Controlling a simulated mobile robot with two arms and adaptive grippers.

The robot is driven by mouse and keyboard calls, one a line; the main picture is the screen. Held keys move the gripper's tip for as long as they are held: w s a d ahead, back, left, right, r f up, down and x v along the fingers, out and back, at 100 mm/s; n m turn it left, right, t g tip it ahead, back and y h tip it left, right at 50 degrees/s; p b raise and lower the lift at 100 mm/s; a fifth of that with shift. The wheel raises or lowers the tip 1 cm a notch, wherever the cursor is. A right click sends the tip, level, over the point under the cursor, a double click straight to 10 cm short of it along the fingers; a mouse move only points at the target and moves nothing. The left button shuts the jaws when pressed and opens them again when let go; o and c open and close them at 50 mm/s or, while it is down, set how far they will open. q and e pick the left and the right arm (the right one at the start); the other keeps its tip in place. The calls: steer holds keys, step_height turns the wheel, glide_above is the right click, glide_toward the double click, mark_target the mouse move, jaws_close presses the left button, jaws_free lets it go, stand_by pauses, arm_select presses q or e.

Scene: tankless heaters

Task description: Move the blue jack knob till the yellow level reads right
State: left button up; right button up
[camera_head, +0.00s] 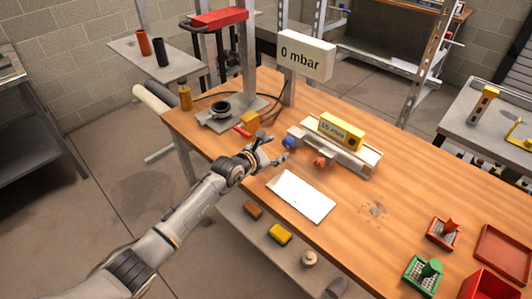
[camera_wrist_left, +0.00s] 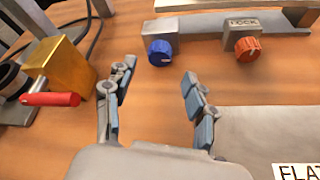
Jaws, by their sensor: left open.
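The blue jack knob (camera_head: 289,142) is at the left end of a grey rail fixture on the wooden bench; in the left wrist view the blue knob (camera_wrist_left: 160,52) lies beyond and between my fingers, apart from them. An orange knob (camera_head: 319,162), labelled LOCK in the left wrist view (camera_wrist_left: 248,47), is to its right on the same fixture. The yellow level (camera_head: 341,131) sits on top of the fixture; its small reading is too blurred to tell for sure. My left gripper (camera_head: 279,149) is open and empty, just short of the blue knob. My right gripper is not in view.
A white sheet (camera_head: 301,196) lies on the bench in front of the fixture. A brass block with a red handle (camera_wrist_left: 52,97) stands left of my left gripper. A "0 mbar" display (camera_head: 306,55) stands behind. Red and green trays are at right.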

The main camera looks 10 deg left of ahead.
mark_target(286, 143)
arm_select(q)
steer(key=shift+v, duration=2.5)
steer(key=shift+a+r+n+g+h+p, duration=0.2)
steer(key=shift+a+n+p, duration=0.2)
steer(key=shift+n, duration=0.2)
steer(key=shift+a+r+n+g+h+p, duration=0.1)
steer(key=shift+a+n+h+p, duration=0.15)
steer(key=shift+n+p, duration=0.3)
steer(key=shift+s+a+r+n, duration=0.2)
steer(key=shift+a+n, duration=0.3)
steer(key=shift+n, duration=0.65)
steer(key=shift+h+p, duration=0.3)
steer(key=shift+h, duration=0.05)
steer(key=b+x, duration=0.1)
steer(key=x, duration=0.3)
steer(key=b+x, duration=0.1)
steer(key=x, duration=0.3)
steer(key=b+x, duration=0.1)
steer(key=x, duration=0.3)
steer(key=shift+f, duration=0.4)
steer(key=shift+w+d+f+b, duration=0.2)
steer(key=shift+w+d+b, duration=0.25)
steer(key=shift+w+b, duration=0.15)
